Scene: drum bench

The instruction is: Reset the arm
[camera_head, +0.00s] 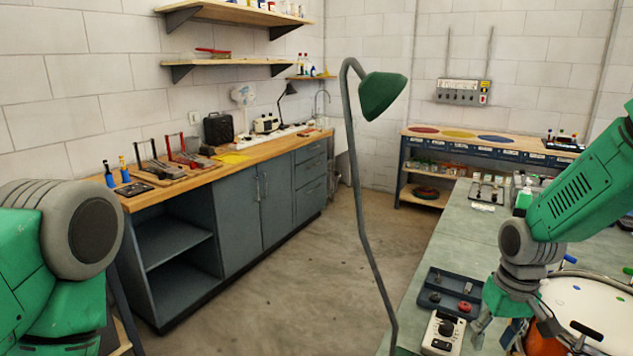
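My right arm comes in from the upper right in green and grey. My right gripper (503,328) hangs down at its end, over the bench at the lower right. Its grey fingers look spread apart, and I see nothing held between them. They are beside the orange side of a drum (543,345) with a white head (590,303); I cannot tell whether they touch it. Of my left arm only green links and a large grey joint show at the left edge. My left gripper is out of view.
The green-topped bench (462,235) holds a dark parts tray (426,289) and a white box with a dial (443,335) left of the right gripper. A green lamp (383,94) on a bent pole rises mid-view. A wooden-topped counter (236,170) lines the left wall. The floor between is clear.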

